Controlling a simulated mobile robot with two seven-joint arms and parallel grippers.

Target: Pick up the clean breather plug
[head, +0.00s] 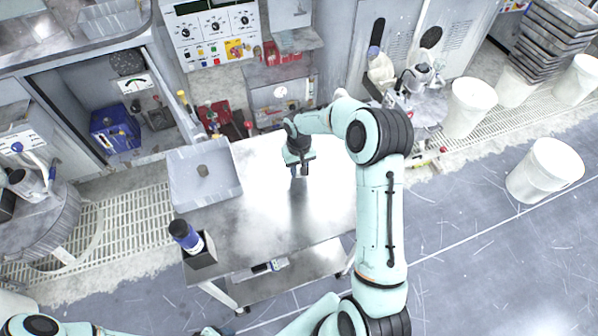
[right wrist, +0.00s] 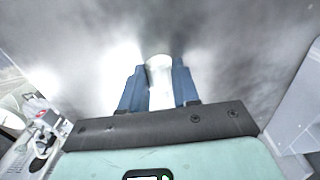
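My right gripper (head: 299,174) points down over the middle of the metal table, its tips close above the top. In the right wrist view its two blue fingers (right wrist: 160,80) stand apart. A pale, round-topped shape fills the gap between them; I cannot tell whether it is the clean breather plug or glare on the table. A small grey-brown piece (head: 203,170) lies in the grey tray (head: 185,198); it is too small to identify. My left arm shows only at the bottom edge, and its gripper is out of view.
The metal table (head: 255,215) is mostly bare and shiny. A dark holder with a blue-capped bottle (head: 185,236) stands at its front left corner. A control panel (head: 212,30) is behind. White buckets (head: 545,170) stand on the floor at the right.

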